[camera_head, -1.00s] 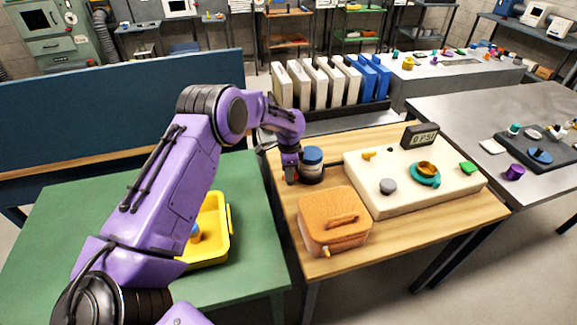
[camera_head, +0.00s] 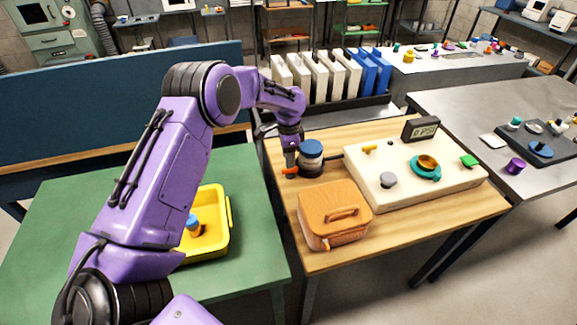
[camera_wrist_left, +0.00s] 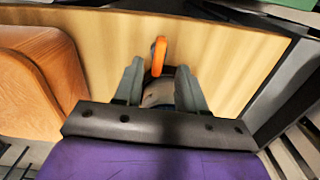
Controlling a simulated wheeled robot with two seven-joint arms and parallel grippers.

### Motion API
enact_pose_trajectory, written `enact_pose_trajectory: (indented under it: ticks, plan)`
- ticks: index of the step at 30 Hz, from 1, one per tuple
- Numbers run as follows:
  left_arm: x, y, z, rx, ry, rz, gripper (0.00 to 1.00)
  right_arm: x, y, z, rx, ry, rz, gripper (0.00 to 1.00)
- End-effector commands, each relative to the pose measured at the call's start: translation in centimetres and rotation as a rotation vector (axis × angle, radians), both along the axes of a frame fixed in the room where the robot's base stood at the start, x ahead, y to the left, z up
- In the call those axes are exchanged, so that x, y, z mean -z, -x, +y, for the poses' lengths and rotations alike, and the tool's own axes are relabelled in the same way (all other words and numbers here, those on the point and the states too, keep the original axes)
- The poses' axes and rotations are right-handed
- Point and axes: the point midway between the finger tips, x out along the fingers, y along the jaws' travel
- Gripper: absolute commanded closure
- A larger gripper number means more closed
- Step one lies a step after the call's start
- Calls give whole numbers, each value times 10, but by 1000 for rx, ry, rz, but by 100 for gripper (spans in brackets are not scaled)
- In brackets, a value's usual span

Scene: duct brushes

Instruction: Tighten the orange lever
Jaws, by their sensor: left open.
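The orange lever (camera_head: 290,171) sticks out to the left at the foot of a small blue-lidded jar (camera_head: 312,152), which stands in a dark holder on the wooden table. My left gripper (camera_head: 290,160) points down just above the lever, left of the jar. In the left wrist view the lever (camera_wrist_left: 159,54) shows beyond and between the two grey fingertips of my left gripper (camera_wrist_left: 159,68). The fingers are apart and the gripper is open. Part of the jar (camera_wrist_left: 158,95) shows between the fingers. I cannot tell whether a finger touches the lever. My right gripper is out of view.
An orange case (camera_head: 333,213) with a handle stands in front of the jar. A cream panel (camera_head: 400,196) with knobs and a display (camera_head: 420,128) lies to the right. A yellow bin (camera_head: 215,238) sits on the green table (camera_head: 60,245). Upright white and blue panels stand behind.

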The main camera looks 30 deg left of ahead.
Motion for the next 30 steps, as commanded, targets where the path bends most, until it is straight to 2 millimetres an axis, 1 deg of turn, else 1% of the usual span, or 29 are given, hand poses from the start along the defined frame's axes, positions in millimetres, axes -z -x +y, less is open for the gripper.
enact_pose_trajectory:
  ticks: [1, 3, 6, 9, 13, 26, 28, 29, 30]
  plan:
    - [-12, -1, 0, 1, 0, -6, 60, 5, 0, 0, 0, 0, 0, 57]
    - [-28, -1, 0, 0, 0, -4, 60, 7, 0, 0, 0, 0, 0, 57]
    - [-46, -1, 0, 0, 1, -3, 60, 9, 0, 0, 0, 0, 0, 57]
    - [-57, 0, 0, -1, 1, -1, 60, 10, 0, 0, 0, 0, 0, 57]
    - [-61, 0, 0, -1, 1, 1, 60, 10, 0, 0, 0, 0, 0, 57]
    - [-61, 0, 0, -1, 0, 0, 60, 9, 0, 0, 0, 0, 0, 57]
    - [-68, 0, 0, -1, 1, -1, 60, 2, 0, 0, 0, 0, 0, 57]
    - [-74, 0, 0, -1, 1, -1, 60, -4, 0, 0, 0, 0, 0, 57]
    - [-85, 0, 0, -1, 1, -1, 60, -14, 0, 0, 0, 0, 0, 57]
